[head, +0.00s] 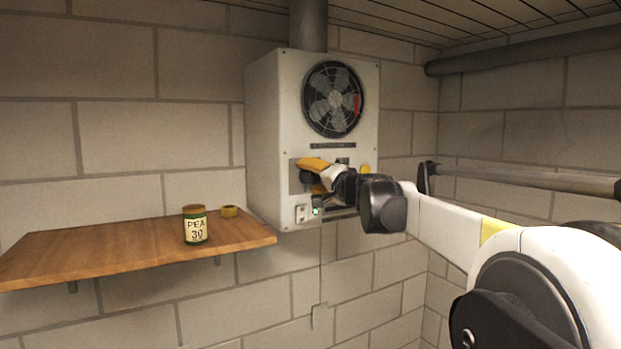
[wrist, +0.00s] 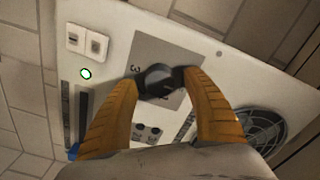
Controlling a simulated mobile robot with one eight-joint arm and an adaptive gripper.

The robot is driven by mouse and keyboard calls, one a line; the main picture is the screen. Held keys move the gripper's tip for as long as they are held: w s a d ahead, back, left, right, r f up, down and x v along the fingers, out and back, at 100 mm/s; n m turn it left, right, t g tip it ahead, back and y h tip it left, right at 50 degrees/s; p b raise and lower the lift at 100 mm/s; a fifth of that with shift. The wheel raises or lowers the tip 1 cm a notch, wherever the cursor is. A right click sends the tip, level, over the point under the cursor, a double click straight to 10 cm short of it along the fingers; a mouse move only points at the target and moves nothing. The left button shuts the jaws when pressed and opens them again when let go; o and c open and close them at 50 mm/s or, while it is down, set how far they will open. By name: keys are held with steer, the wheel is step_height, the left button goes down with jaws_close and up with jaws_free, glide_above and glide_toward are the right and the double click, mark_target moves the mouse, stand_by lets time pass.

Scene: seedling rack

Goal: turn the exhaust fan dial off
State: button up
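The exhaust fan unit (head: 265,140) is a white box on the wall with a round dark fan (head: 333,99) on its front; the fan also shows in the wrist view (wrist: 255,130). The dial (wrist: 158,80) is a dark knob on a grey plate (wrist: 187,61) with markings, partly hidden by my fingers. My gripper (wrist: 159,84) has its two orange fingers on either side of the dial, with the tips at its sides. In the head view my gripper (head: 308,176) is at the unit's lower front and covers most of the dial.
Beside the dial are white switches (wrist: 88,41) and a lit green indicator (wrist: 86,74). A pipe (head: 520,63) runs along the right wall.

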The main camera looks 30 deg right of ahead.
steer(key=s, duration=1.2)
steer(key=shift+d, duration=0.2)
steer(key=shift+f, duration=0.1)
steer(key=s+a+f+n+g+y+b, duration=0.1)
steer(key=s+a+f+n+g+b, duration=0.15)
steer(key=a+f+b, duration=0.65)
steer(key=s+a+f+n+g+y+b, duration=0.1)
steer(key=s+a+f+n+b, duration=0.2)
steer(key=f, duration=1)
steer(key=s+a+f+n+g+y+b, duration=0.15)
steer(key=s+a+f+b, duration=0.3)
steer(key=a+f, duration=0.5)
steer(key=s+f+n+g+h+b, duration=0.1)
steer(key=s+f+b, duration=0.4)
steer(key=f, duration=0.8)
steer(key=s+f+n+g+h+b, duration=0.1)
steer(key=s+f+b, duration=0.5)
steer(key=f, duration=0.7)
steer(key=s+f+n+g+h+b, duration=0.2)
steer(key=s+f+g+b, duration=0.2)
steer(key=f, duration=0.9)
steer(key=s+b, duration=0.2)
steer(key=b, duration=0.1)
steer(key=shift+a+b, duration=0.35)
